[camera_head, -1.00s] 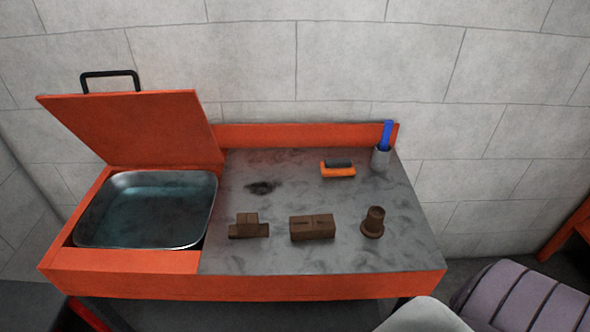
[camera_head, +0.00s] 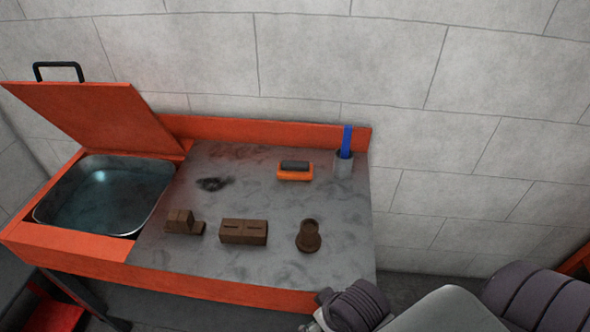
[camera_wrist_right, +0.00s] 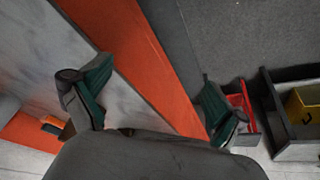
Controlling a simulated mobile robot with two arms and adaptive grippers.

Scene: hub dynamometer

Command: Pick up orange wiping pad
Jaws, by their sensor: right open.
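The orange wiping pad (camera_head: 294,174), with a dark grip on top, lies on the grey worktop (camera_head: 265,200) near its back edge. It also shows small at the left edge of the right wrist view (camera_wrist_right: 52,125). My right gripper (camera_wrist_right: 152,100) is open and empty, with its fingers spread wide over the orange front edge of the bench. It is well apart from the pad. In the head view, my right arm comes in at the bottom right; its fingertips are not seen there. My left gripper is not in view.
A grey cup (camera_head: 343,165) with a blue tool stands right of the pad. Brown blocks (camera_head: 243,232) and a brown round part (camera_head: 308,236) stand in front. A basin (camera_head: 105,193) with a raised orange lid (camera_head: 95,120) is at left. The worktop's middle is clear.

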